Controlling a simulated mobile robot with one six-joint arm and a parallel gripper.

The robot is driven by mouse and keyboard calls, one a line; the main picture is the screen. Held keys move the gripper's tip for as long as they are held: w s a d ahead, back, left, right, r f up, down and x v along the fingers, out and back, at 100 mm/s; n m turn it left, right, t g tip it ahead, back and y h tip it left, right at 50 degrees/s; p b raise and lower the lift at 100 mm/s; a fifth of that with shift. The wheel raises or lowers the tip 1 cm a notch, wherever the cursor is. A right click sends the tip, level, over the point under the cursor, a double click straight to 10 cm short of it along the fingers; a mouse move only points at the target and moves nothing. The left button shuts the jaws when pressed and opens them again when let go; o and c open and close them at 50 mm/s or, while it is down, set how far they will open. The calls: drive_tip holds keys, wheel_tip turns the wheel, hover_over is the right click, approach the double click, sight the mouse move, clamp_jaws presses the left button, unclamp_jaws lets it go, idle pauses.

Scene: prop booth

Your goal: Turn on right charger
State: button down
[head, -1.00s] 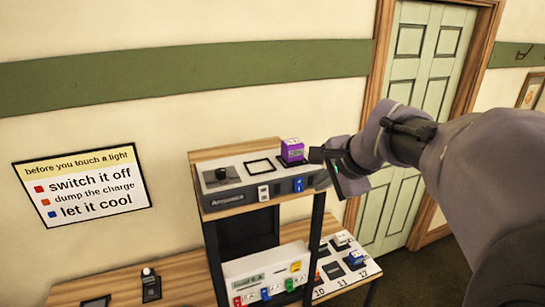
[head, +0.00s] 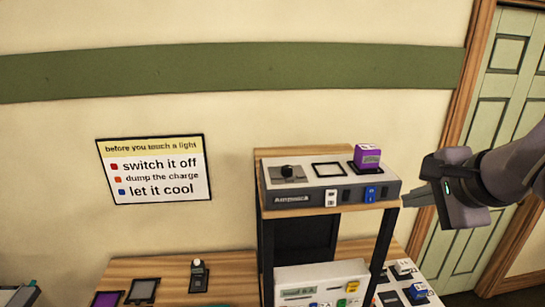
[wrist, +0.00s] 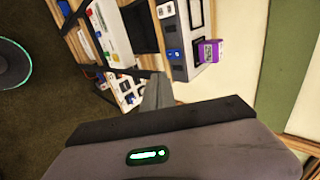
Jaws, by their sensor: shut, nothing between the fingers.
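The charger unit (head: 300,198) is a grey box on the top shelf, with a black knob and two outlined bays on top. The left bay is empty; a purple block (head: 367,156) sits at the right one. Its front has a white switch (head: 331,198) on the left and a blue switch (head: 370,193) on the right. The wrist view also shows the blue switch (wrist: 172,54) and purple block (wrist: 210,53). My gripper (head: 407,199) is shut and empty, just right of the unit's right end. I cannot tell the switches' positions.
A white panel (head: 300,276) with coloured switches stands on the lower shelf. Dark posts hold up the top shelf. The wooden table (head: 235,272) carries a small switch (head: 198,277) and dark pads. A sign (head: 153,168) hangs on the wall; a green door (head: 495,110) is at right.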

approach(370, 201)
wheel_tip(370, 201, down, 3)
drive_tip(key=shift+w+f+p, duration=0.25)
drive_tip(key=shift+w, duration=0.55)
drive_tip(key=shift+w+f+p, duration=0.2)
drive_tip(key=shift+w+f, duration=0.05)
drive_tip(key=shift+w, duration=0.5)
drive_tip(key=shift+w+f+p, duration=0.25)
drive_tip(key=shift+w, duration=0.55)
drive_tip(key=shift+s, duration=0.1)
